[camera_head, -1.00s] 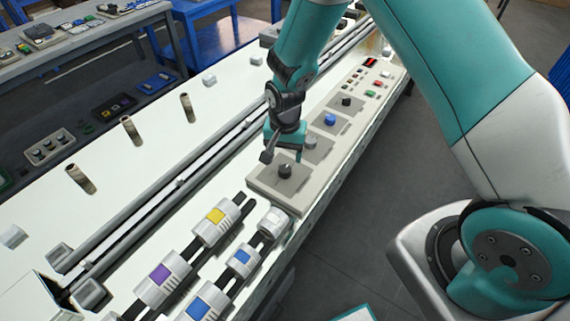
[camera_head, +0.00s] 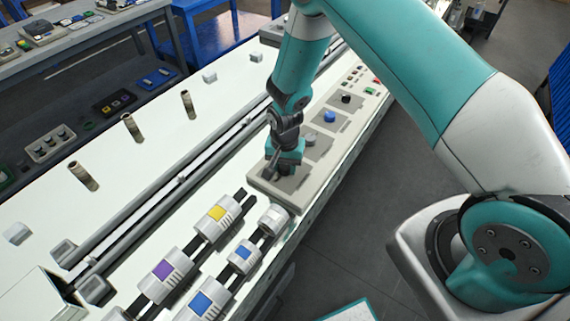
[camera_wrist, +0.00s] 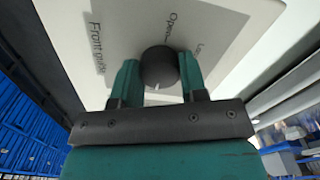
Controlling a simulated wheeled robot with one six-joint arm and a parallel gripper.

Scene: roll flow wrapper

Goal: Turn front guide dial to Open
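The front guide dial (camera_wrist: 160,66) is a dark round knob on a grey panel with the printed words "Front guide" and "Open". A second label beside "Open" is partly readable, beginning with "Lo". A small white mark shows on the dial's lower side, facing my gripper, away from the "Open" label. My gripper (camera_wrist: 160,78) has one teal finger on each side of the dial, close against it, and appears shut on it. In the head view my gripper (camera_head: 284,168) is down at the nearest plate of the panel (camera_head: 262,184) and hides the dial.
Along the panel behind stand a grey knob (camera_head: 310,139), a blue knob (camera_head: 330,117) and a black knob (camera_head: 346,99). Rollers with yellow (camera_head: 218,213) and purple (camera_head: 162,268) patches lie in front. A long rail (camera_head: 180,182) runs on the left.

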